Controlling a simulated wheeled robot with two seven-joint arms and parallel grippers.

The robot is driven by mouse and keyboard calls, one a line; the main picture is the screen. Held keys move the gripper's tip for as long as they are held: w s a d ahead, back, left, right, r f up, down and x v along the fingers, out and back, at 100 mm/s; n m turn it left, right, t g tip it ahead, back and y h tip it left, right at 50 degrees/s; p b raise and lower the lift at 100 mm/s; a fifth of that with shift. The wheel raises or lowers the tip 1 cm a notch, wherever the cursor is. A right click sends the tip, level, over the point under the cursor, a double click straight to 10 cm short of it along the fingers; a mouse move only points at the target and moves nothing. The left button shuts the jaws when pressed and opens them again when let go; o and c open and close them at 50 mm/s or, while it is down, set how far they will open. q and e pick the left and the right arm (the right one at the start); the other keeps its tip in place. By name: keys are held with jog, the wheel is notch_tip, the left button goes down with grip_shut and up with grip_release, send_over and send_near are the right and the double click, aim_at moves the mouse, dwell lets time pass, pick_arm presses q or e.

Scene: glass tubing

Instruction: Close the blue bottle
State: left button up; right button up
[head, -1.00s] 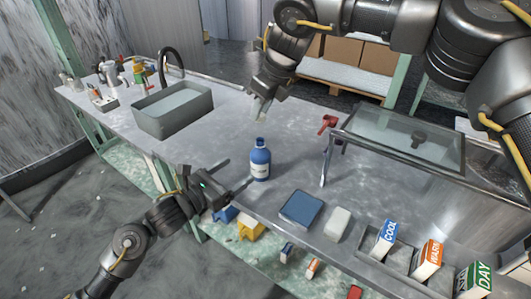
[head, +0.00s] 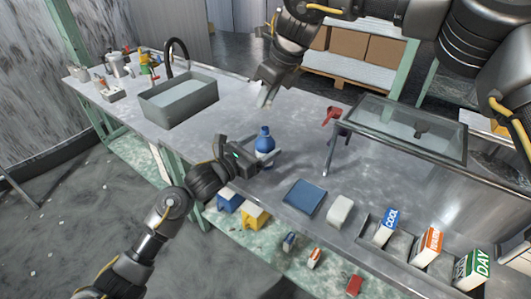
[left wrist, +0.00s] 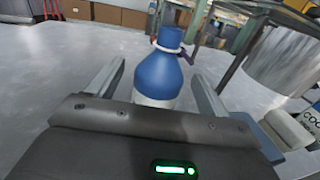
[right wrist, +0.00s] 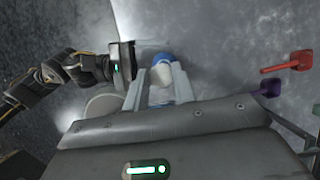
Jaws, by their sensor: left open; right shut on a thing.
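The blue bottle (head: 264,142) stands upright on the grey table, with a white label band low on its side. In the left wrist view the bottle (left wrist: 160,75) stands between my left fingers, with clear gaps on both sides. My left gripper (head: 262,158) is open around it. My right gripper (head: 264,96) is above the table, behind the bottle in the head view, apart from it. It is shut on a small white piece, which looks like a cap (right wrist: 162,76). In the right wrist view the bottle (right wrist: 163,57) shows just beyond that piece.
A red tool (head: 331,114) and a purple one hang by a glass-topped stand (head: 405,130) on the right. A blue pad (head: 303,197), a white block (head: 340,210) and labelled cartons (head: 428,245) line the front edge. A sink (head: 178,100) is at the back left.

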pick_arm(q)
jog(key=shift+x, duration=1.85)
jog(key=c, duration=1.5)
pick_arm(e)
send_over(263, 127)
jog(key=shift+s+d+f, duration=0.15)
jog(key=shift+f, duration=0.65)
jog(key=shift+s+d+f, duration=0.15)
jog(key=shift+f, duration=0.65)
jog(key=shift+s+d+f, duration=0.15)
jog(key=shift+f, duration=0.65)
jog(key=shift+f, duration=0.85)
jog(key=shift+f, duration=0.55)
